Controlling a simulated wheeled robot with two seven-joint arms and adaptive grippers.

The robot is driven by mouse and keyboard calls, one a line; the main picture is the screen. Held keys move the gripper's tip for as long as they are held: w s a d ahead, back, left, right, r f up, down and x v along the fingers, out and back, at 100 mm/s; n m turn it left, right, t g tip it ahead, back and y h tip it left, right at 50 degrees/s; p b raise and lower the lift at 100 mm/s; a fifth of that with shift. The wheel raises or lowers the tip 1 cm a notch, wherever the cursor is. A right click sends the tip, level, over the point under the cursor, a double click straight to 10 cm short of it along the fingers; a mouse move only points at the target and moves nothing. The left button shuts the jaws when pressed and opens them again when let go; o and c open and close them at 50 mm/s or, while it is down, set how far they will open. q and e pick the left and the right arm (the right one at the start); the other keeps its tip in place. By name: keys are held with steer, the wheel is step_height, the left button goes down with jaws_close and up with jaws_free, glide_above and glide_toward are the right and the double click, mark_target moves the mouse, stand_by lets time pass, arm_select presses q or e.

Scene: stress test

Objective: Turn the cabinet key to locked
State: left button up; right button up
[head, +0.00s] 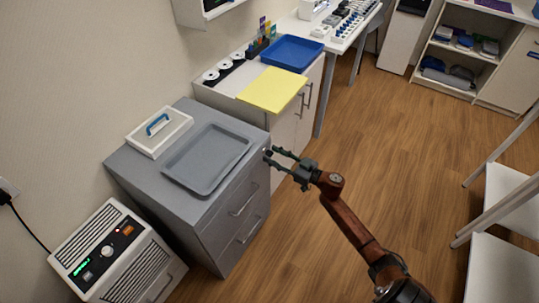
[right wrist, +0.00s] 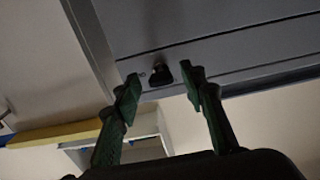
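The grey cabinet (head: 228,216) stands against the wall at the left in the head view, with two handled drawers in its front. In the right wrist view, a small black key (right wrist: 160,72) sits on the cabinet's grey face (right wrist: 215,48), with a small mark beside it. My right gripper (head: 273,153) is at the cabinet's upper front corner. In the wrist view its green fingers (right wrist: 162,82) are apart, one on each side of the key, with visible gaps. The key's exact angle is too dark to tell. My left gripper is not in view.
A grey tray (head: 207,187) and a white box with a blue handle (head: 148,141) lie on the cabinet. A yellow mat (head: 271,90) and blue tray (head: 291,54) lie on the white cabinet behind. A heater (head: 112,252) stands at the left.

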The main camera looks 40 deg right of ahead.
steer(key=shift+x, duration=0.8)
steer(key=shift+c, duration=0.2)
jaws_close()
